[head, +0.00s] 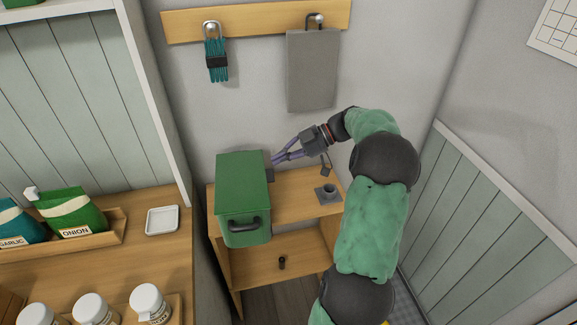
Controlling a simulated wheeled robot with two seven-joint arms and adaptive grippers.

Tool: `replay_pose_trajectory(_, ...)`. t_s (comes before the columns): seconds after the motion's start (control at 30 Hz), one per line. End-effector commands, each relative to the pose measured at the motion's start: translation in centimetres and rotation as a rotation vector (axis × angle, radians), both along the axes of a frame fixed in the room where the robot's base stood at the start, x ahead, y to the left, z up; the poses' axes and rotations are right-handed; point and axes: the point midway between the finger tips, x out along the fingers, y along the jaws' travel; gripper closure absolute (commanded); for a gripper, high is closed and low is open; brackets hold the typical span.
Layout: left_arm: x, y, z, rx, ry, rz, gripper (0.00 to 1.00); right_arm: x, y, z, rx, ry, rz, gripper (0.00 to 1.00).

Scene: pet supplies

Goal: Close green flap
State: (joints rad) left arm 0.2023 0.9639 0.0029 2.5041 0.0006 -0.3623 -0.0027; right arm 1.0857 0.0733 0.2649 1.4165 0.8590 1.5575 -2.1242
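A green box (246,233) stands on the upper shelf of a small wooden stand. Its green flap (242,180) lies over the top, and no opening into the box shows from here. A dark handle (243,225) is on the near face. My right gripper (274,161) is beside the far right edge of the flap, its purple fingers pointing left toward the box. The fingers draw close together toward their tips, but the tips are too small to tell whether they are apart or touching the box. My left gripper is not in view.
The counter with bags and jars stands left.

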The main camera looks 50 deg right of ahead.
Motion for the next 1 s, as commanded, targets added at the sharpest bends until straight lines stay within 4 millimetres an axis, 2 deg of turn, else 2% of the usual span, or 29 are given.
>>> replay_pose_trajectory(0.03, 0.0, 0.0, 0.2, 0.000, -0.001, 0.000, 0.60, -0.8, -0.8, 0.0, 0.001, 0.005, -0.008, 1.00)
replay_pose_trajectory(0.5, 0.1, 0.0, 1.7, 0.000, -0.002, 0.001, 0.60, -5.7, -5.9, 1.7, 0.001, 0.004, -0.006, 1.00)
replay_pose_trajectory(0.7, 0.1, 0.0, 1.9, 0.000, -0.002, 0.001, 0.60, -6.7, -6.9, 1.9, 0.001, 0.004, -0.005, 1.00)
replay_pose_trajectory(1.0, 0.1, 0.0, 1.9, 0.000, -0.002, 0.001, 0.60, -6.8, -7.0, 2.0, 0.001, 0.004, -0.003, 1.00)
